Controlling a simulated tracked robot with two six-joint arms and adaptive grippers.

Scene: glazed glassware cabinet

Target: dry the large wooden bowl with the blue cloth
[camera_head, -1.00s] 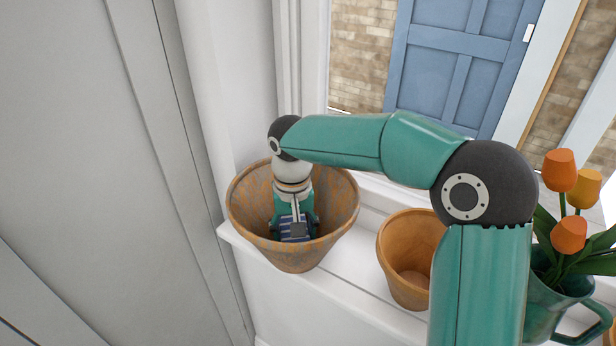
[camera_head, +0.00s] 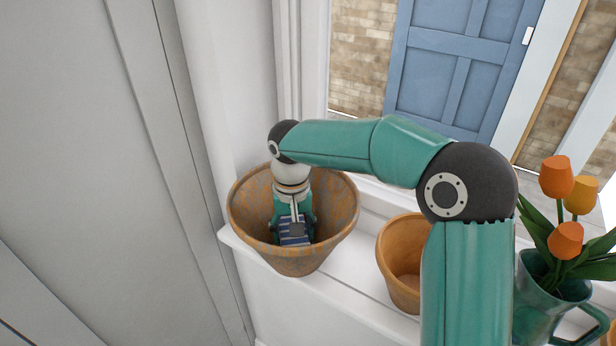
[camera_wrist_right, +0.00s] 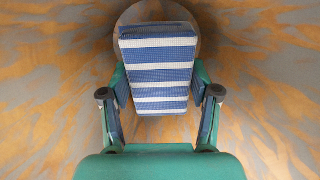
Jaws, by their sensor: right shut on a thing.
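The large wooden bowl (camera_head: 338,212), brown with grey-blue patches, stands upright at the left end of the white sill. My right gripper (camera_head: 293,234) points down inside it. It is shut on the blue cloth (camera_head: 295,239), which has white stripes and is folded into a pad. In the right wrist view the cloth (camera_wrist_right: 158,75) sits between the fingers of the right gripper (camera_wrist_right: 160,92), low in the bowl, above its round bottom. The patchy inner wall of the bowl (camera_wrist_right: 265,75) surrounds it. Whether the cloth touches the bowl cannot be told. My left gripper is not in view.
A smaller plain wooden bowl (camera_head: 400,268) stands to the right on the sill (camera_head: 335,292), partly behind my right arm. A green jug (camera_head: 548,295) with orange tulips (camera_head: 557,178) is at the far right. A grey panel (camera_head: 110,180) closes off the left side.

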